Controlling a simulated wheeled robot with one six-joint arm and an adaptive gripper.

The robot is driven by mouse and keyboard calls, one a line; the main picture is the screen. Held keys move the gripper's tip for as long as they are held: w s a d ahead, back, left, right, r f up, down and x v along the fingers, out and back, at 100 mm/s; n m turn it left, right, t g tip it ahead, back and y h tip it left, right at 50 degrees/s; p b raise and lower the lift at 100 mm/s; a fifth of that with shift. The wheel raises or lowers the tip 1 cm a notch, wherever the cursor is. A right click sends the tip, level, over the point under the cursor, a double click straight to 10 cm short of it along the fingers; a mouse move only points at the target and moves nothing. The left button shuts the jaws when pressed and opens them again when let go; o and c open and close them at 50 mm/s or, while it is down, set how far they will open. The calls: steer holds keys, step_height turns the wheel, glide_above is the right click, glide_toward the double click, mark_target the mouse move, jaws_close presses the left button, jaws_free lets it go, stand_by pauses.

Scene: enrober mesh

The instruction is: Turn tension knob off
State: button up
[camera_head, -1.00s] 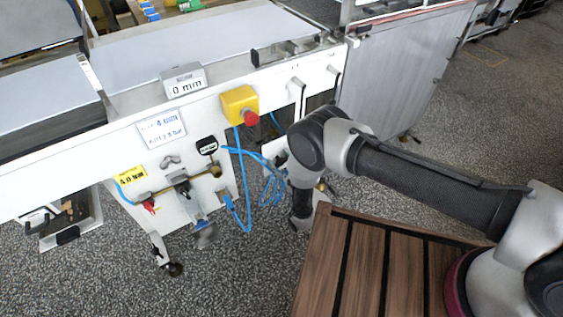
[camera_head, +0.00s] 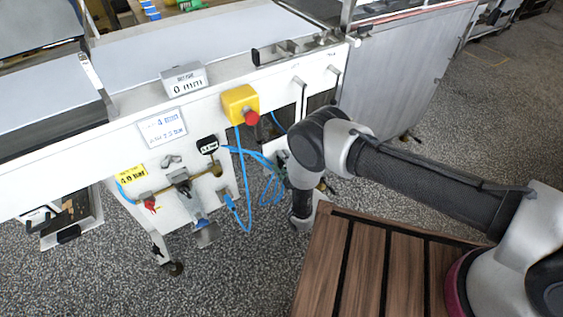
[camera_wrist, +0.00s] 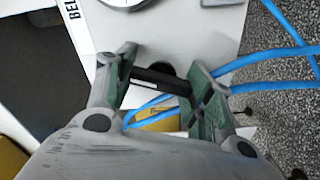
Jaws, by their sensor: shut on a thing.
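In the wrist view, my gripper (camera_wrist: 163,80) has its two green-padded fingers on either side of a black bar-shaped knob (camera_wrist: 158,78). The bar spans between the pads, with a dark round part behind it on the pale panel. The edge of a label reading "BEL" shows at the top left. In the head view, my arm reaches to the right part of the white machine panel (camera_head: 118,160). My own arm links hide the gripper and the knob there.
Blue hoses (camera_head: 240,180) hang close to my arm and also pass beside the fingers in the wrist view (camera_wrist: 265,62). A yellow box with a red button (camera_head: 251,117) sits on the panel's upper part. A slatted wooden surface (camera_head: 362,262) lies in front.

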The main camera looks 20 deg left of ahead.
steer(key=shift+f+n, duration=0.15)
steer(key=shift+n, duration=1.95)
steer(key=o, duration=1)
steer(key=shift+o, duration=0.2)
steer(key=v, duration=0.7)
steer(key=shift+s+d, duration=0.15)
steer(key=shift+s, duration=0.05)
